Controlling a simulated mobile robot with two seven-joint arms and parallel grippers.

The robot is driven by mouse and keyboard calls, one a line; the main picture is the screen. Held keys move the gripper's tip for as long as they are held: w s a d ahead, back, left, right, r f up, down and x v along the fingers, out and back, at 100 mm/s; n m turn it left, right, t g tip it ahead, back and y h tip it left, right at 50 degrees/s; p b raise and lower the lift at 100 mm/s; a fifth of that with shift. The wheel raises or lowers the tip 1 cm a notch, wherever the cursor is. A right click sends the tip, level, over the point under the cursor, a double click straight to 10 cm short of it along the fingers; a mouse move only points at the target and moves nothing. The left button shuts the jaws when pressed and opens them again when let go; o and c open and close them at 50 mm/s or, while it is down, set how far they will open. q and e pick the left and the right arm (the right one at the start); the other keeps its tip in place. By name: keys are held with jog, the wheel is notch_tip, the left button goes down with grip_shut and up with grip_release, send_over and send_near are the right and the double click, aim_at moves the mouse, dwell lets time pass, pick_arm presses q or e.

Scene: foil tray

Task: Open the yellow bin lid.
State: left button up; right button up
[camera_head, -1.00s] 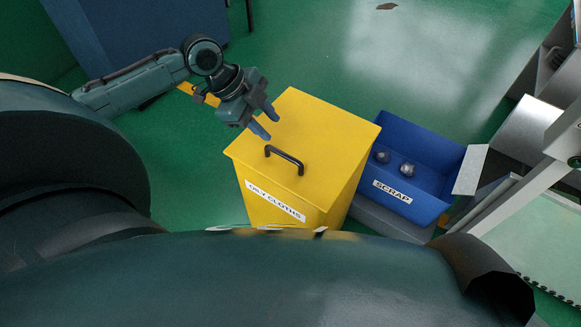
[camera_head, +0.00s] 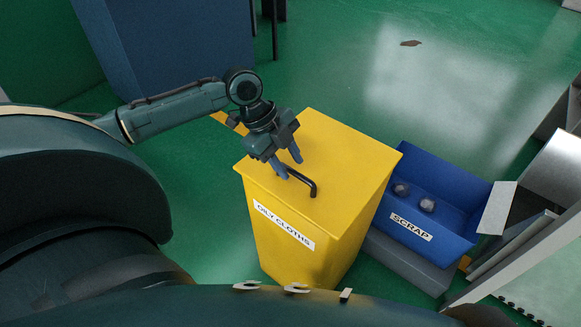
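The yellow bin (camera_head: 300,240) labelled OILY CLOTHS stands in front of me. Its flat yellow lid (camera_head: 345,158) is down. A black bar handle (camera_head: 312,187) sits on the lid near its front left. My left gripper (camera_head: 290,166) is over the left part of the lid, at the far left end of the handle. Its two blue fingers are apart and partly cover that end. I cannot tell whether they touch the handle. My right gripper is not in view.
A blue SCRAP box (camera_head: 460,215) with a few metal lumps stands right of the bin on a grey base. A blue cabinet (camera_head: 170,45) is at the upper left. Grey metal structures line the right side. A brown patch (camera_head: 411,43) lies on open green floor behind.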

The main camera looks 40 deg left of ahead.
pick_arm(q)
jog(key=shift+w+d+f, duration=0.1)
jog(key=shift+d+f, duration=0.2)
jog(key=shift+f, duration=0.3)
jog(key=shift+c, duration=0.4)
grip_shut()
